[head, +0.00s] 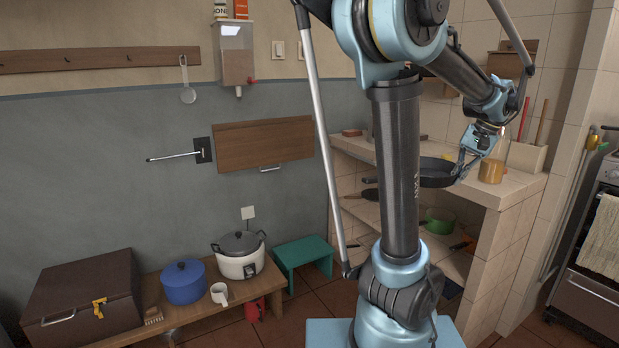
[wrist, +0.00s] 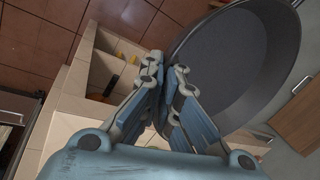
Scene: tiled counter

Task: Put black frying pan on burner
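The black frying pan (head: 437,174) is at counter height, partly hidden behind my arm's column. My gripper (head: 466,164) is at the pan's right side. In the wrist view the dark round inside of the pan (wrist: 240,65) fills the upper right. There my gripper's fingers (wrist: 167,80) are close together at the pan's near rim, one on each side of it, and look shut on it. No burner shows clearly; part of a stove (head: 597,210) is at the right edge.
A tiled counter (head: 515,188) holds a yellow-orange mug (head: 491,171) near the pan. Shelves below hold a green pot (head: 438,221). A low bench at left carries a blue pot (head: 184,282), a rice cooker (head: 239,262) and a white mug (head: 219,293).

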